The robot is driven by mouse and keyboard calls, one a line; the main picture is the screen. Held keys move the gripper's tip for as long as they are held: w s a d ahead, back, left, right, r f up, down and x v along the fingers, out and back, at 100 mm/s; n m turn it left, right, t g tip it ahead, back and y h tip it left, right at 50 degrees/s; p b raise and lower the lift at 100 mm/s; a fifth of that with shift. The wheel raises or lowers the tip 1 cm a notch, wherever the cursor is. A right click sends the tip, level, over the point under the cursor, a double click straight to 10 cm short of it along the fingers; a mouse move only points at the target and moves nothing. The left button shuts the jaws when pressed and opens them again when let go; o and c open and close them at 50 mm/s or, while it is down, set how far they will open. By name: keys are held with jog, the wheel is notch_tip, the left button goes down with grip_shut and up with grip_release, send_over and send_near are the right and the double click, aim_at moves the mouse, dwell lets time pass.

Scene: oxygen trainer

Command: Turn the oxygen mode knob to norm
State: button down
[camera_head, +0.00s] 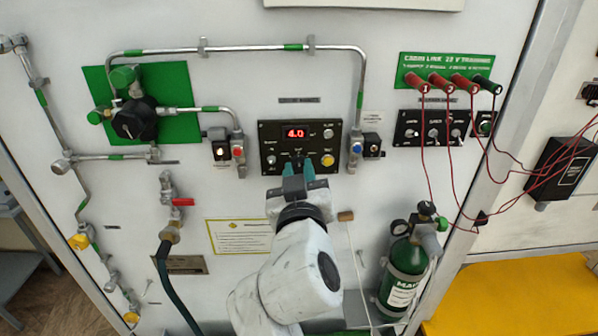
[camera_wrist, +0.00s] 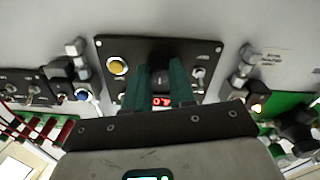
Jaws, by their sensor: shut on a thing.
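The oxygen panel (camera_head: 267,133) is a black plate on the white wall, with a red display (camera_head: 295,133) reading 4.0. The dark mode knob (camera_head: 298,160) is low in the middle of this panel, mostly hidden by my fingers. My gripper (camera_head: 298,170) has its two green fingers on either side of the knob and is shut on it. In the wrist view, where the panel appears upside down, the fingers (camera_wrist: 161,84) flank the dark knob (camera_wrist: 159,74). Its pointer and the small labels cannot be read.
A yellow button (camera_head: 327,160) is close to the right of my fingers, and toggle switches are at both sides. Fittings with blue (camera_head: 356,148) and red (camera_head: 239,152) parts flank the panel. A green cylinder (camera_head: 406,262) stands lower right; red leads hang farther right.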

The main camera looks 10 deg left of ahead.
jog(key=n+p, duration=0.2)
jog(key=n, duration=0.3)
jog(key=shift+d+n, duration=0.1)
jog(key=shift+n, duration=0.3)
jog(key=n+p, duration=0.2)
jog(key=n, duration=0.3)
jog(key=shift+y, duration=0.3)
jog(key=c, duration=0.9)
grip_release()
jog(key=shift+c, duration=0.2)
jog(key=b+v, duration=0.1)
jog(key=v, duration=0.9)
jog(key=shift+s, duration=0.35)
